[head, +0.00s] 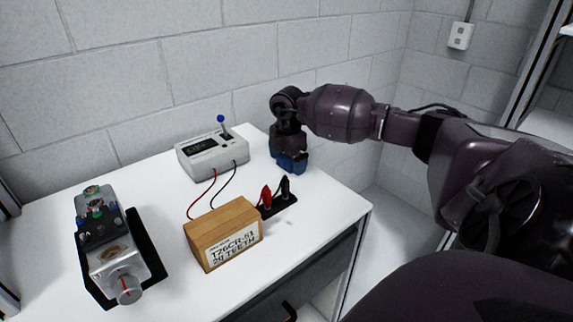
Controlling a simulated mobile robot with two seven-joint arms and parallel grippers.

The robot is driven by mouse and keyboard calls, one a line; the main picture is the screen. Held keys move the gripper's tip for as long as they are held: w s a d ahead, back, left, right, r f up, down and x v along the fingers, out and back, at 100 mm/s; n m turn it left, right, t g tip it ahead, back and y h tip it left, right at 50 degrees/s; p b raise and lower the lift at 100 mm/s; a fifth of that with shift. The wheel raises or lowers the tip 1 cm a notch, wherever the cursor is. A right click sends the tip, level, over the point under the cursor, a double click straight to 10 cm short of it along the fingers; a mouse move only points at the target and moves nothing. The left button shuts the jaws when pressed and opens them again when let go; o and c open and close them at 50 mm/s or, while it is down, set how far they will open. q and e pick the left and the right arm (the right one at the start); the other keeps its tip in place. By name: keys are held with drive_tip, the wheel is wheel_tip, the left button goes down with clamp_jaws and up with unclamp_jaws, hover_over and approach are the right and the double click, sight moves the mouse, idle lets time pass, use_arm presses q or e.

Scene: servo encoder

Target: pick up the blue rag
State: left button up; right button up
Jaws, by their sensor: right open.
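A dark blue bundle (291,164), which looks like the blue rag, shows at the right rear of the white table top. My right gripper (290,151) points down directly over it from the right arm. The jaws are open, but the fingertips are dark and partly lost against the blue, so I cannot tell whether they touch or straddle it. Part of the rag is hidden by the gripper. My left gripper is not in view.
A grey meter box (211,157) with a blue-knobbed lever stands left of the rag. Red and black wires run to terminals on a black plate (279,206). A wooden labelled block (222,234) and a metal device (108,245) stand nearer. A block wall (240,60) rises behind.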

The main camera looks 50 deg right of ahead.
drive_tip(key=shift+f, duration=0.1)
drive_tip(key=shift+c, duration=0.2)
drive_tip(key=c, duration=1)
drive_tip(key=shift+o, duration=0.2)
wheel_tip(320, 180, up, 9)
drive_tip(key=shift+r+p, duration=0.15)
drive_tip(key=shift+p, duration=0.4)
wheel_tip(320, 180, up, 10)
hover_over(288, 159)
drive_tip(key=shift+r+p, duration=0.35)
drive_tip(key=shift+r, duration=0.05)
